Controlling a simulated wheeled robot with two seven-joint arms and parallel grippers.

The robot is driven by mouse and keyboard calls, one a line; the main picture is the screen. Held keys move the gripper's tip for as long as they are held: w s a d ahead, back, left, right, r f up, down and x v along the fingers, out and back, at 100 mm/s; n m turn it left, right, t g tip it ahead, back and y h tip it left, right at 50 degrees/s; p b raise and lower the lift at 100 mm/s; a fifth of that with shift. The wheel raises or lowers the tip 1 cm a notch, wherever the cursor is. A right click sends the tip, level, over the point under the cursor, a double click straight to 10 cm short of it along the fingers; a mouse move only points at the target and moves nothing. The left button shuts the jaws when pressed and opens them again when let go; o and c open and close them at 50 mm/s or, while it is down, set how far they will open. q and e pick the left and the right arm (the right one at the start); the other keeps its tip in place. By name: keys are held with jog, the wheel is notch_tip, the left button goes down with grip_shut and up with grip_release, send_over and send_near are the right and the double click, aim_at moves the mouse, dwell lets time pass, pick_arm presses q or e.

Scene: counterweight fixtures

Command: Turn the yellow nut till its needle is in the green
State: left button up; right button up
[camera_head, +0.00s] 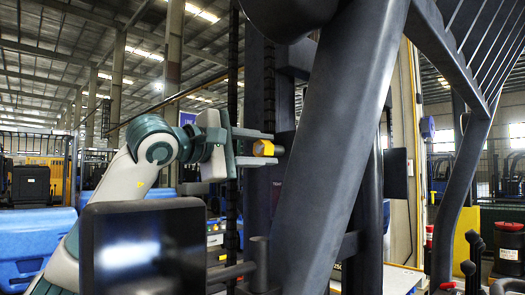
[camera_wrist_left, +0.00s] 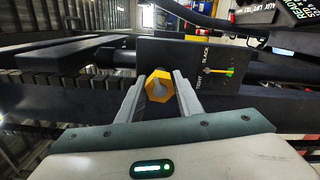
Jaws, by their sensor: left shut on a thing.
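The yellow nut (camera_head: 264,148) is a hexagon on the dark mast, right of the middle left in the head view. In the left wrist view the nut (camera_wrist_left: 160,86) sits between the two grey fingers. My left gripper (camera_head: 262,147) is shut on it, with one finger on each side. A dark gauge plate (camera_wrist_left: 160,55) stands behind the nut, with white lettering that seems to read "BLACK" and "TIGHT". A small yellow needle (camera_wrist_left: 215,71) lies at a green mark (camera_wrist_left: 230,71) on it; at this size I cannot tell exactly where its tip rests. My right gripper is not in view.
A thick dark slanted post (camera_head: 340,150) stands close in front, right of the nut. Dark horizontal bars (camera_wrist_left: 65,58) and a chain flank it in the left wrist view.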

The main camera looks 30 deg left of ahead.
pick_arm(q)
jog(key=o, duration=1)
jog(key=shift+o, duration=0.2)
jog(key=shift+s, duration=0.1)
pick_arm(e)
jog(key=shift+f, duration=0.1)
pick_arm(q)
jog(key=shift+s+a+f+b, duration=0.1)
jog(key=shift+s+a+b, duration=0.15)
jog(key=shift+s+b, duration=0.2)
jog(key=b+v, duration=0.5)
jog(key=v, duration=1.1)
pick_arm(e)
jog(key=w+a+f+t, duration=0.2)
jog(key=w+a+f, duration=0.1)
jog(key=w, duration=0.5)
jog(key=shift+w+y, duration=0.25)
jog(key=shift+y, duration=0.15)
pick_arm(q)
jog(key=shift+s, duration=0.1)
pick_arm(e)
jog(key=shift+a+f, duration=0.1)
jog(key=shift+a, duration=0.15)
